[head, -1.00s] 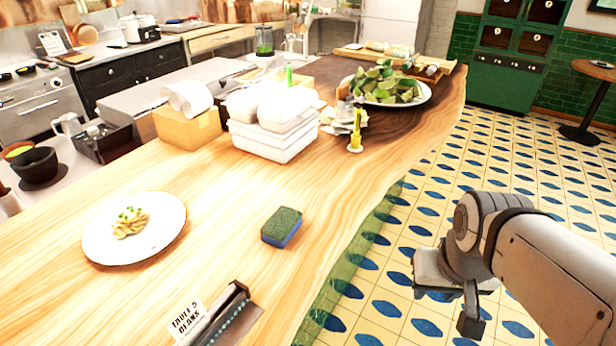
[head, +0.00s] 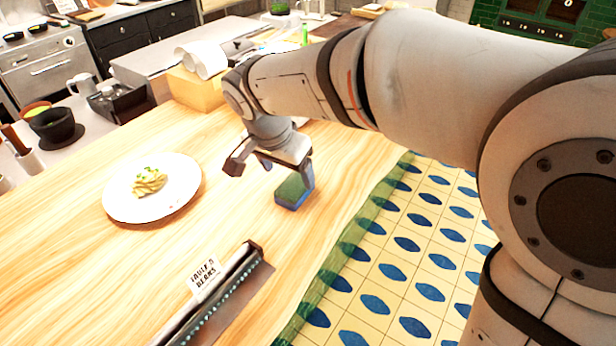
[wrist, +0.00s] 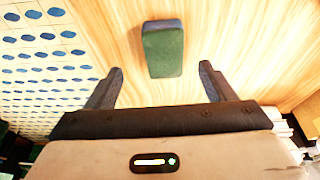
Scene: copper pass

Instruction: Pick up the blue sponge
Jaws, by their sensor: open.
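The blue sponge (head: 294,191) with a green top lies flat on the wooden counter (head: 330,215), near the counter's right edge. My gripper (head: 268,175) is over the counter just behind the sponge, and one finger hides part of the sponge's far end. In the wrist view the sponge (wrist: 163,50) lies ahead of the open fingers (wrist: 160,83), roughly centred between them. Nothing is between the fingers.
A white plate (head: 118,204) with pasta is left of the sponge. A cardboard box (head: 196,92) stands behind. My arm hides much of the counter's far part. Bare counter surrounds the sponge.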

